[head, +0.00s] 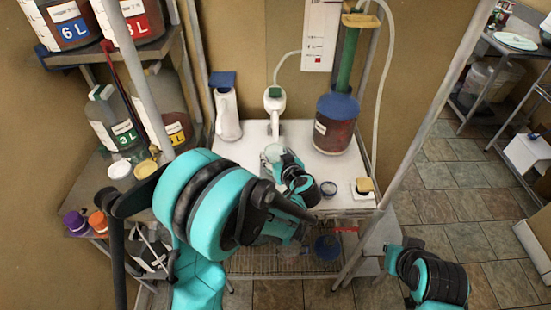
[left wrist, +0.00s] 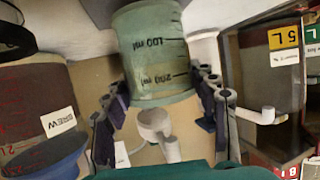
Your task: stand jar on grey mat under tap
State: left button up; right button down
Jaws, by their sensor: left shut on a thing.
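The jar (left wrist: 155,60), pale green and see-through with black volume marks, sits between the fingers of my left gripper (left wrist: 160,97), which is shut on it. It appears upside down in the left wrist view. In the head view the jar (head: 272,153) shows only partly at my left gripper (head: 285,166), over the white top in front of the tap. The white tap (head: 273,98) with a green part stands behind; it also shows in the left wrist view (left wrist: 156,124). A grey patch (left wrist: 97,10), probably the mat, lies by the jar's base; contact is unclear.
A blue-topped bucket of dark brew (head: 336,122) stands right of the tap, a white jug (head: 226,115) left. A small dark cup (head: 329,188) and a yellow-topped item (head: 364,186) sit at the front right. Labelled containers fill the left shelves.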

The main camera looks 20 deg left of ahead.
pick_arm(q)
jog(key=shift+f, duration=0.45)
jog(key=shift+d+r, duration=0.1)
jog(key=o, duration=1)
jog(key=shift+f, duration=0.2)
jog(key=o, duration=0.5)
jog(key=shift+r, duration=0.1)
jog(key=shift+c, duration=0.2)
jog(key=shift+r, duration=0.1)
